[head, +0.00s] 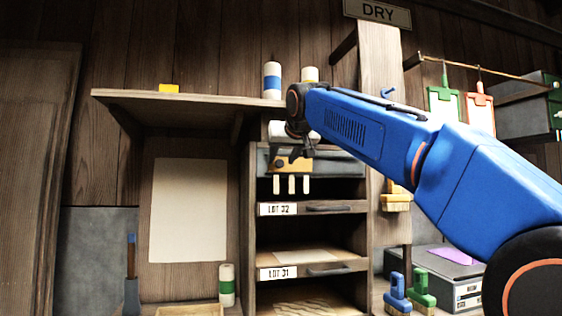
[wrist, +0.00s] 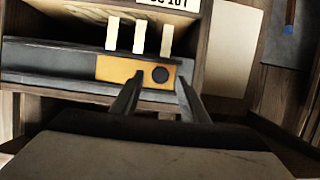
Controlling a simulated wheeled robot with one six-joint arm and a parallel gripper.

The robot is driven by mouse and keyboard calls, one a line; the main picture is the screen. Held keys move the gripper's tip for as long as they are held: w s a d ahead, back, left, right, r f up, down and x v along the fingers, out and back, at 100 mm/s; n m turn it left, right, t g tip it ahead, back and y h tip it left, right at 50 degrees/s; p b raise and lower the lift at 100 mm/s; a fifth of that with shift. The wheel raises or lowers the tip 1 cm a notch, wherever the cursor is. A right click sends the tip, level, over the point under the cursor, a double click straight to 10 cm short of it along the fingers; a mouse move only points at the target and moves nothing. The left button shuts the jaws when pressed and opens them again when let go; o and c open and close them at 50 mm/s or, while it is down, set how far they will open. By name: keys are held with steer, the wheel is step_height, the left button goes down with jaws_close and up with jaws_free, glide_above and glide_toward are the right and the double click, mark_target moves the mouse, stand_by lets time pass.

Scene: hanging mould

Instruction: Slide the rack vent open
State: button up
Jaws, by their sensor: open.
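The rack vent shows as a grey housing (head: 335,166) at the top of the wooden rack, with an orange plate (head: 291,166) on its front. In the wrist view the orange plate (wrist: 117,69) carries a round black knob (wrist: 160,74). Three white strips (head: 291,185) stick out beside the plate; they also show in the wrist view (wrist: 139,36). My gripper (wrist: 160,84) is open. Its two fingers point at the plate, with the knob between their tips in the picture. I cannot tell whether they touch anything. In the head view my gripper (head: 292,157) partly covers the housing.
Below are rack shelves labelled LOT 32 (head: 278,209) and LOT 31 (head: 278,273). A wooden shelf (head: 190,97) juts out at upper left, with a blue-banded bottle (head: 272,80) at its right end. A wooden post (head: 379,100) stands right of the rack, behind my arm.

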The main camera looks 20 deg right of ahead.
steer(key=shift+x, duration=0.95)
jaws_close()
steer(key=d, duration=1.5)
steer(key=shift+d, duration=0.15)
steer(key=shift+c, duration=1.6)
jaws_free()
steer(key=o, duration=0.3)
steer(key=shift+d, duration=0.2)
steer(key=shift+s, duration=0.15)
